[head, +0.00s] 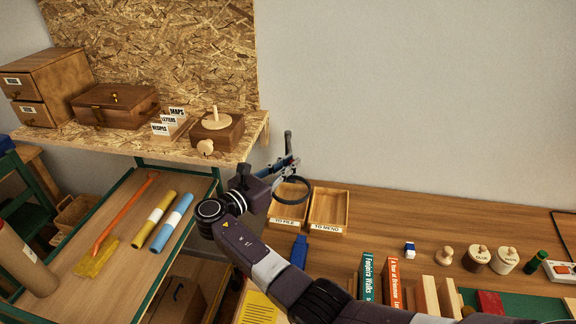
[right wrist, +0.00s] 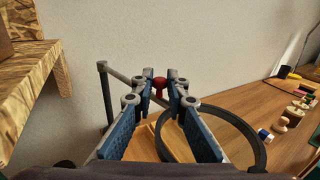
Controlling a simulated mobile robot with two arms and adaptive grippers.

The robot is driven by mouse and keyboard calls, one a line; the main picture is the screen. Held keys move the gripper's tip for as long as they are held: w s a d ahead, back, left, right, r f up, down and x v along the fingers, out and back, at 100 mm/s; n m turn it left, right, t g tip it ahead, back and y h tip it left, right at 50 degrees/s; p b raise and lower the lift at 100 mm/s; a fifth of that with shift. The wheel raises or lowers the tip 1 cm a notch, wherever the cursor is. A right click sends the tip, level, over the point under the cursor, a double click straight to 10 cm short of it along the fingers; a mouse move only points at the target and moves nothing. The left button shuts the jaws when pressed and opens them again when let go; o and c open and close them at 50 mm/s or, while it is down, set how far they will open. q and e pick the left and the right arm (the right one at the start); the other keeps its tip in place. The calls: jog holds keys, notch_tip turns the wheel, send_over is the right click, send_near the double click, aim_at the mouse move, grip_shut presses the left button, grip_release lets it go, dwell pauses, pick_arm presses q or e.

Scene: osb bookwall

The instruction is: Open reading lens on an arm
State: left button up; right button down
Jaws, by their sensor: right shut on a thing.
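The reading lens shows in the head view as a dark round ring (head: 306,199) in front of the wooden trays, with a dark upright post (head: 288,142) behind it. In the right wrist view the ring (right wrist: 262,150) is at the lower right and the post (right wrist: 106,95) at the left, joined by a grey arm. A red knob (right wrist: 160,82) sits on that arm, between my fingertips. My right gripper (head: 292,163) is shut on the knob; its blue-padded fingers (right wrist: 161,90) show on both sides of it. My left gripper is out of view.
Two trays, one labelled TO FILE (head: 284,222) and one TO MEND (head: 344,210), stand beneath and beside the ring. An OSB shelf (head: 90,142) with boxes is close on the left. Books (head: 368,278) stand at the desk's front.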

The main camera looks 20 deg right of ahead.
jog(key=c, duration=2)
grip_release()
jog(key=shift+d, duration=0.15)
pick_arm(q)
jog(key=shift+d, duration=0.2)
pick_arm(e)
jog(key=shift+o, duration=0.2)
notch_tip(320, 180, up, 10)
